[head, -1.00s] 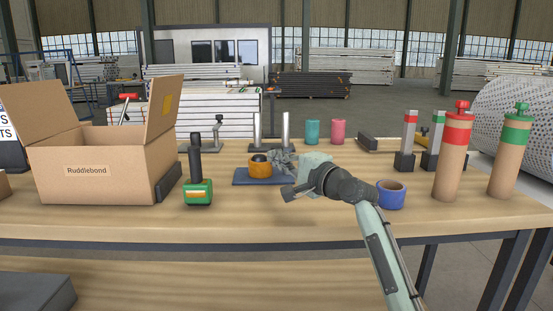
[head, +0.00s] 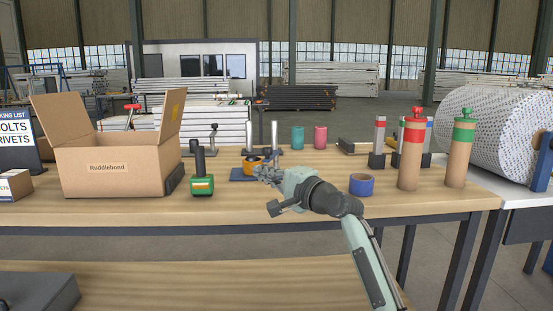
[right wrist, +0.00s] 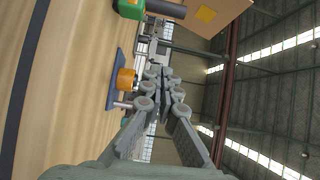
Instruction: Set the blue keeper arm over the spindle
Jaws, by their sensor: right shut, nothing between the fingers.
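My right gripper (head: 266,173) is shut and empty. In the head view it overlaps the right part of a dark blue base plate (head: 238,175). An orange cylinder (head: 251,163) with a dark top sits on this plate, just left of my fingers and partly hidden. A silver upright post (head: 274,135) shows behind my gripper. The right wrist view shows my closed fingers (right wrist: 163,74) to the right of the orange cylinder (right wrist: 125,79) and blue plate (right wrist: 114,88). I cannot tell which part is the keeper arm or the spindle. My left gripper is not in view.
A cardboard box (head: 108,167) and a green-based tool (head: 202,184) stand to the left. A blue tape roll (head: 361,185), a red-topped tube (head: 411,155) and a green-topped tube (head: 459,155) stand to the right. The table's front strip (head: 150,212) is clear.

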